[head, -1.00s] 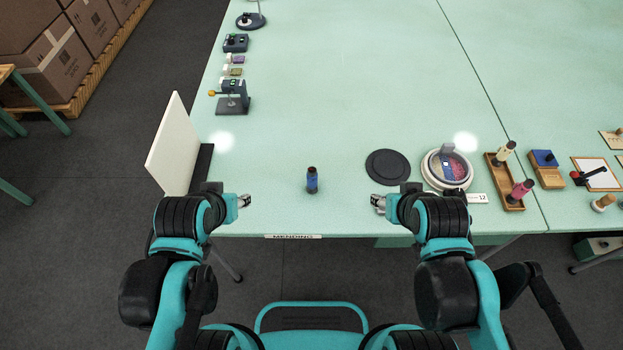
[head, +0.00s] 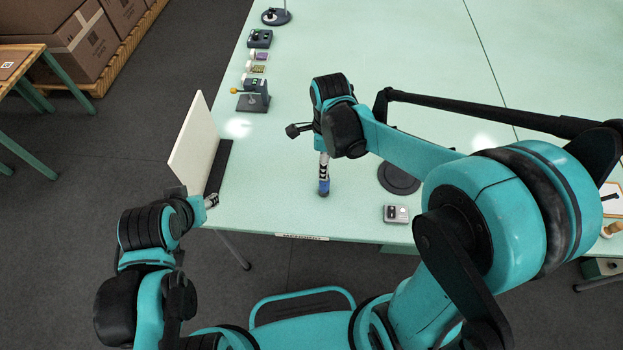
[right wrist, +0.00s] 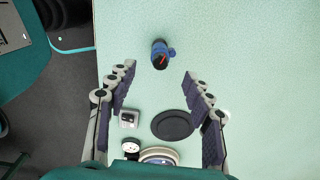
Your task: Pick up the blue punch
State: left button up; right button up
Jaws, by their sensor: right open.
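The blue punch (head: 324,187) stands upright on the mint-green table near its front edge, with its top hidden behind my right gripper in the head view. In the right wrist view the punch (right wrist: 160,54) shows from above with a dark, red-marked top and a blue side. My right gripper (head: 324,172) points down above the punch. Its fingers (right wrist: 155,85) are spread wide, with nothing between them, and the punch lies beyond the fingertips. My left gripper (head: 211,201) is at the table's front left corner, away from the punch; its jaw state is too small to tell.
A white upright board (head: 193,140) with a dark base stands left of the punch. A black round disc (head: 398,178) and a small grey box (head: 396,214) lie to the right. Small devices (head: 254,97) line the left edge. My right arm hides much of the right side.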

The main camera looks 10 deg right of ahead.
aim_at(324, 185)
jog(key=shift+w+a+f, duration=0.15)
jog(key=shift+a+f, duration=0.05)
jog(key=shift+f, duration=0.05)
notch_tip(324, 185, down, 2)
jog(key=shift+m+b, duration=0.3)
jog(key=shift+b, duration=0.2)
jog(key=f+b, duration=0.1)
jog(key=f, duration=0.2)
jog(key=f+b, duration=0.1)
jog(key=f, duration=0.1)
jog(key=shift+d+f+b, duration=0.35)
jog(key=shift+r, duration=0.1)
grip_shut()
